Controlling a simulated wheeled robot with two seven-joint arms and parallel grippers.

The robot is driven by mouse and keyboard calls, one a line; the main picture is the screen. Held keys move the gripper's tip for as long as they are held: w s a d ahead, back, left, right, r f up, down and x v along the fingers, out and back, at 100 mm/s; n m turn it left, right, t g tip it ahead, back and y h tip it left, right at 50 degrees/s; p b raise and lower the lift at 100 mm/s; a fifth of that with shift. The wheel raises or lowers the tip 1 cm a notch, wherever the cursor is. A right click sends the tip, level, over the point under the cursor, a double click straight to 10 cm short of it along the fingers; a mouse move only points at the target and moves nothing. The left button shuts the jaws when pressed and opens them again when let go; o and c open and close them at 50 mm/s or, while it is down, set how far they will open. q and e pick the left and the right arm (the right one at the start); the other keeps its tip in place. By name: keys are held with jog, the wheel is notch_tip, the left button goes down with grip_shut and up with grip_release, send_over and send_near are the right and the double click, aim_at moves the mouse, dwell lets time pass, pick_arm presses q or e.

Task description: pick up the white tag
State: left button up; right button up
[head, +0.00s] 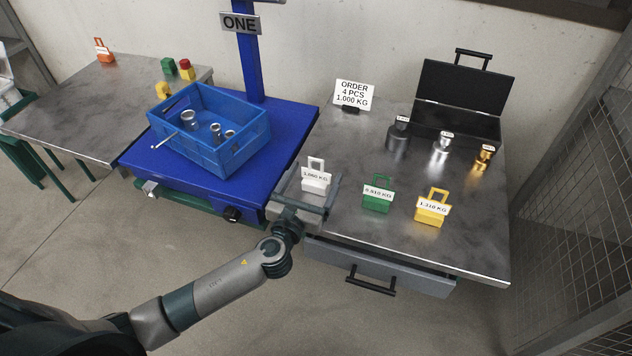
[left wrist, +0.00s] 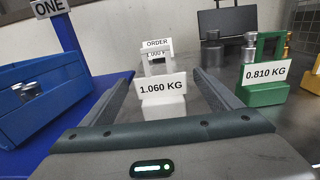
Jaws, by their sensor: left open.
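The white tag (head: 316,178) stands upright on the metal table near its left edge and carries a label reading 1.060 KG. In the left wrist view the white tag (left wrist: 163,103) stands between the two fingers. My left gripper (head: 312,193) is open, with one finger on each side of the tag. In the left wrist view my left gripper (left wrist: 158,90) shows clear gaps between the fingers and the tag, so it is not gripped. My right gripper is not in view.
A green tag (head: 377,194) and a yellow tag (head: 431,208) stand to the right. A blue crate (head: 238,158) with metal parts sits on the blue scale at left. Several weights, an order sign (head: 354,95) and an open black case (head: 462,88) stand behind.

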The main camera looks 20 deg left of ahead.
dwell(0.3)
pick_arm(q)
jog(key=shift+w, duration=0.55)
jog(key=shift+w+d, duration=0.15)
jog(key=shift+w, duration=1.95)
jog(key=c, duration=1.2)
jog(key=shift+r, duration=0.15)
jog(key=shift+c, duration=0.2)
